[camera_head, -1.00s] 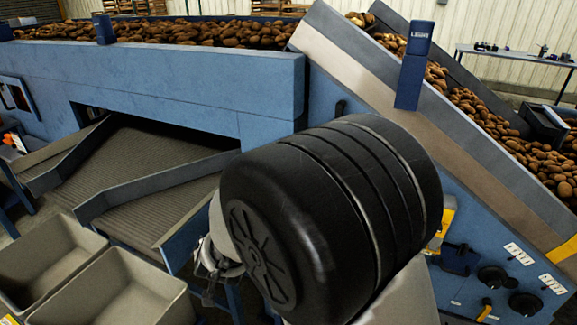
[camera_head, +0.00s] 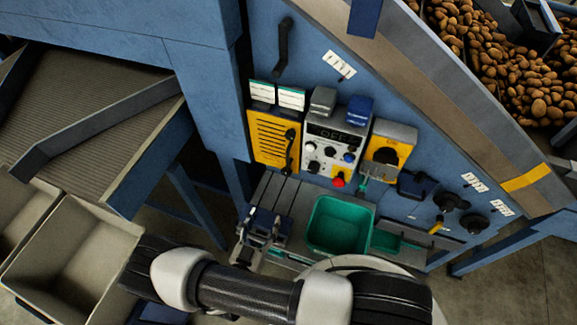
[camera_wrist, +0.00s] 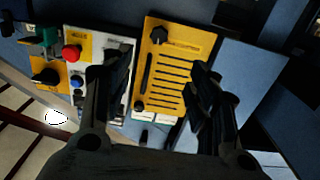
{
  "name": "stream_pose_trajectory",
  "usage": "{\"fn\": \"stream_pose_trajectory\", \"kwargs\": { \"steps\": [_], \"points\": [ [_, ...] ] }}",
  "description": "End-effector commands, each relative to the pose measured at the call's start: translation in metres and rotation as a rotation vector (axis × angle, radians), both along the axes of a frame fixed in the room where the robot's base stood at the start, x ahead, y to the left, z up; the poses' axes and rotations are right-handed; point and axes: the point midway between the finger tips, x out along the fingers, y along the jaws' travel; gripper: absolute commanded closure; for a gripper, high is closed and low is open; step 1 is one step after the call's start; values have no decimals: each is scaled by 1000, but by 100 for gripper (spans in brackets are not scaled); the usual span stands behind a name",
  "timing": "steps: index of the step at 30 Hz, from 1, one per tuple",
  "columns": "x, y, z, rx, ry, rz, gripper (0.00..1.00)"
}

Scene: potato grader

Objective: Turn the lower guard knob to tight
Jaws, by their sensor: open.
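The yellow slotted guard (camera_head: 266,143) is on the blue machine wall, left of the control box. A black lobed knob sits at its lower end; in the wrist view, turned the other way up, this knob (camera_wrist: 160,36) is near the top. Another black knob (camera_head: 290,133) is higher on the guard, above a dark bar handle. I cannot read whether the knobs are tight or loose. My gripper (camera_head: 264,224) is open and empty, below and in front of the guard. In the wrist view its fingers (camera_wrist: 162,70) stand apart across the guard, touching nothing I can see.
The control box (camera_head: 331,145) has a red button, and a yellow switch box (camera_head: 388,151) is to its right. A green bin (camera_head: 341,224) sits right of my gripper. Two black knobs (camera_head: 463,212) are farther right. Grey bins (camera_head: 75,245) stand at left.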

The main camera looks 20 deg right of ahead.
Motion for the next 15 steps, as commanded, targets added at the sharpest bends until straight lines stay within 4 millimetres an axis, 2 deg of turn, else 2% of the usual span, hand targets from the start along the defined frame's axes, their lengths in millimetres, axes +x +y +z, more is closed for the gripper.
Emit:
{"fn": "stream_pose_trajectory", "kwargs": {
  "steps": [5,15],
  "points": [
    [8,-10,1,-12,-8,-5,46],
    [61,-50,0,-10,-6,-9,46]
  ]
}}
